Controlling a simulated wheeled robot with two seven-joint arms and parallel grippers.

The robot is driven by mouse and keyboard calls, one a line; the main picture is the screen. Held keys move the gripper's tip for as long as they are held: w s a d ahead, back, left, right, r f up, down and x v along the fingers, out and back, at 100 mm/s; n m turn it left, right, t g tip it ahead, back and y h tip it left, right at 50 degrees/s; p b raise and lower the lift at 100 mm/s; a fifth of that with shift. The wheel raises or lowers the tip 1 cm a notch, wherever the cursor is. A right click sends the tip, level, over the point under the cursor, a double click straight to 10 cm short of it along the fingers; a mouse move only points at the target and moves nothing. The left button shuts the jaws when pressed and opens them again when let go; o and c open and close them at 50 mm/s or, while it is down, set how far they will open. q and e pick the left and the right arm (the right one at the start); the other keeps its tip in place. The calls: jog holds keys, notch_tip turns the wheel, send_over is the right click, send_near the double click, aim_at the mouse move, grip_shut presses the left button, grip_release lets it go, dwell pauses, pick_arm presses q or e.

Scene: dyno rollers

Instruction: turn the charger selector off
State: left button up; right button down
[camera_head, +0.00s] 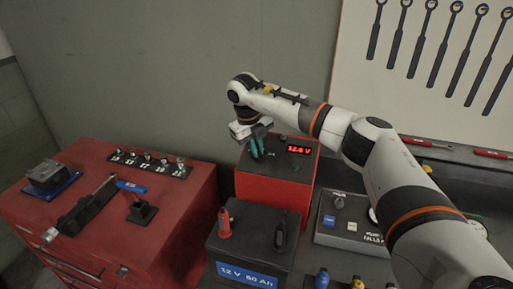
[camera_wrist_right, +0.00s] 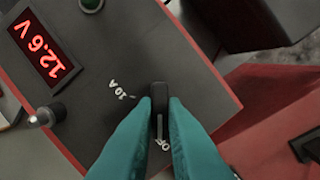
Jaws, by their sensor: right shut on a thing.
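The charger (camera_head: 268,188) is a red box with a dark top and a lit red display reading 12.6 V; the display also shows in the wrist view (camera_wrist_right: 44,52). Its selector (camera_wrist_right: 159,96) is a small black knob with a white line. The line points toward a partly hidden label that starts with O; a 10A label lies beside the knob. My right gripper (camera_head: 255,154), with teal fingers, is shut on the selector from above, one finger on each side (camera_wrist_right: 159,110). The left gripper is not in view.
A black battery (camera_head: 250,238) with red and black clamps stands in front of the charger. A red tool cabinet (camera_head: 185,215) with tools on top is at left. A grey panel with knobs (camera_head: 345,215) is at right. Wrenches hang on the back wall board.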

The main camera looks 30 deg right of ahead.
jog(key=shift+r, duration=0.15)
jog(key=c, duration=1.5)
grip_release()
jog(key=shift+a+r+b, duration=0.1)
jog(key=shift+r+b, duration=0.15)
jog(key=shift+b, duration=0.05)
jog(key=r+b, duration=0.1)
jog(key=r, duration=0.2)
jog(key=a+r+b, duration=0.1)
jog(key=r, duration=0.3)
jog(key=a+r+b, duration=0.1)
jog(key=r, duration=0.3)
jog(key=shift+a+r, duration=0.1)
